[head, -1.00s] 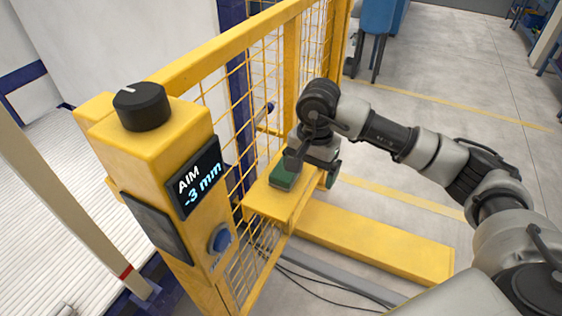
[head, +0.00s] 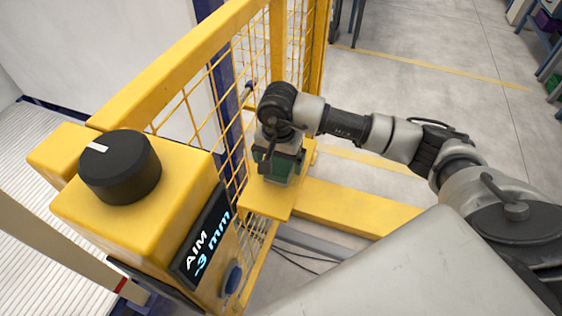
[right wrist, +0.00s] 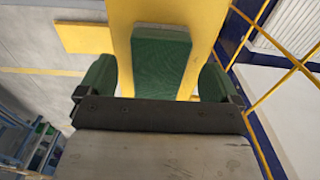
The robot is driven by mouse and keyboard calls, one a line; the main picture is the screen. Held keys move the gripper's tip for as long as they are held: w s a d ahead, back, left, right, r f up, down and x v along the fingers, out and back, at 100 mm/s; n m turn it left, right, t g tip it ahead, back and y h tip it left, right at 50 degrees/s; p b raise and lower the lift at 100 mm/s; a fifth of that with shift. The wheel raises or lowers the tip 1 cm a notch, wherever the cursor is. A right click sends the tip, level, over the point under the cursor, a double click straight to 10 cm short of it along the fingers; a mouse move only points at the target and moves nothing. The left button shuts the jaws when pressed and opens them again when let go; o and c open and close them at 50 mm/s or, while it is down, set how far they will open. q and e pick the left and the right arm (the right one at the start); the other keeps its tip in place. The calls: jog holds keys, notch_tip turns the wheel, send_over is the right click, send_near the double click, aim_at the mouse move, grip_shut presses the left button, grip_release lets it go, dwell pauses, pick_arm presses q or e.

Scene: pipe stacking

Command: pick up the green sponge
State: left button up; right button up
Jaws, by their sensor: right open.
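The green sponge (right wrist: 161,62) lies on a yellow ledge (right wrist: 122,20) in the right wrist view. My right gripper (right wrist: 157,80) is open, with one green finger to each side of the sponge and a gap to both. In the head view the right gripper (head: 277,168) is over the ledge (head: 262,201) beside the mesh fence, and it hides most of the sponge there. I cannot tell how high the fingertips are above the ledge. My left gripper is not in view.
A yellow mesh fence (head: 183,110) stands just left of the right gripper. A yellow post with a black knob (head: 120,166) and a display (head: 205,240) reading "AIM -3 mm" is nearer. A yellow beam (head: 350,207) runs right from the ledge. Open floor lies beyond.

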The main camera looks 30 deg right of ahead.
aim_at(279, 165)
notch_tip(279, 165, down, 2)
jog(key=shift+f, duration=0.55)
jog(key=shift+c, duration=1.6)
jog(key=c, duration=0.7)
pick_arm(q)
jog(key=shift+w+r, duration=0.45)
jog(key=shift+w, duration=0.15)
pick_arm(e)
jog(key=shift+r, duration=0.1)
